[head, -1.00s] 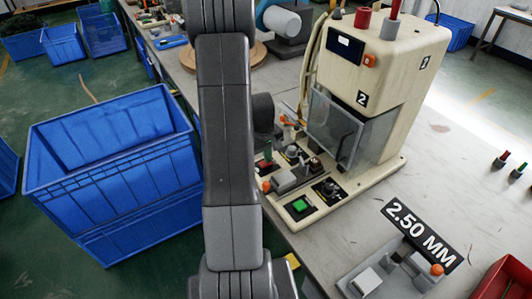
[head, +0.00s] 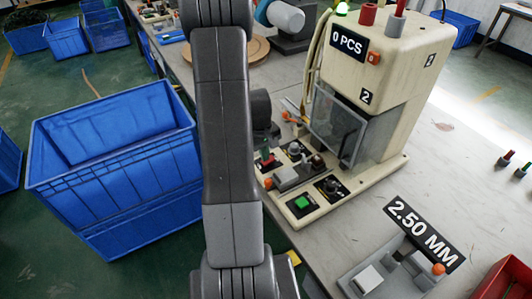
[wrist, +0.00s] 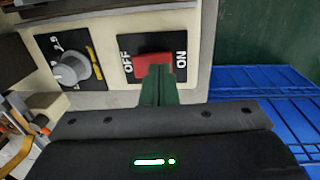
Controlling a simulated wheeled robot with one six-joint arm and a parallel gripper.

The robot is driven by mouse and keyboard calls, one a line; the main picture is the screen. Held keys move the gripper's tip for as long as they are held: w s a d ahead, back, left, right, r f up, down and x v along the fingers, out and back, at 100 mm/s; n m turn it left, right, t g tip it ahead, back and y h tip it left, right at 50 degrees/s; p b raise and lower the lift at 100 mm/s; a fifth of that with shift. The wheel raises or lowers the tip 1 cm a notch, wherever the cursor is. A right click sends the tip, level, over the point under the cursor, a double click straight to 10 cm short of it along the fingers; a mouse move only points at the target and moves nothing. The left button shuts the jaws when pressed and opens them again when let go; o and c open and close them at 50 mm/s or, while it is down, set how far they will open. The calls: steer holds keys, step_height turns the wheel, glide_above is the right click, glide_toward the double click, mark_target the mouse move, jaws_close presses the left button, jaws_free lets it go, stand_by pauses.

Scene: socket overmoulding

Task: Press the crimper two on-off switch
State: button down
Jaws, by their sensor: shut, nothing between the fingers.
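Crimper two is the cream machine (head: 393,75) marked 2, on the bench. In the head view my green fingers (head: 266,155) show small beside the machine's left end.
A grey dial (wrist: 73,70) sits left of the switch. A blue crate (head: 115,165) stands on the floor at left. A fixture labelled 2.50 MM (head: 422,233) lies at front right.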

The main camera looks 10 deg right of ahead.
mark_target(261, 162)
step_height(261, 162, up, 13)
steer(key=shift+a+r, duration=0.15)
steer(key=shift+a, duration=0.3)
steer(key=shift+s, duration=0.1)
steer(key=f+b, duration=0.1)
steer(key=b, duration=0.5)
steer(key=shift+a, duration=0.15)
steer(key=b, duration=0.3)
steer(key=shift+r+t+h, duration=0.25)
steer(key=shift+t+h, duration=0.05)
steer(key=shift+h, duration=0.1)
steer(key=shift+r, duration=0.3)
steer(key=shift+f, duration=0.1)
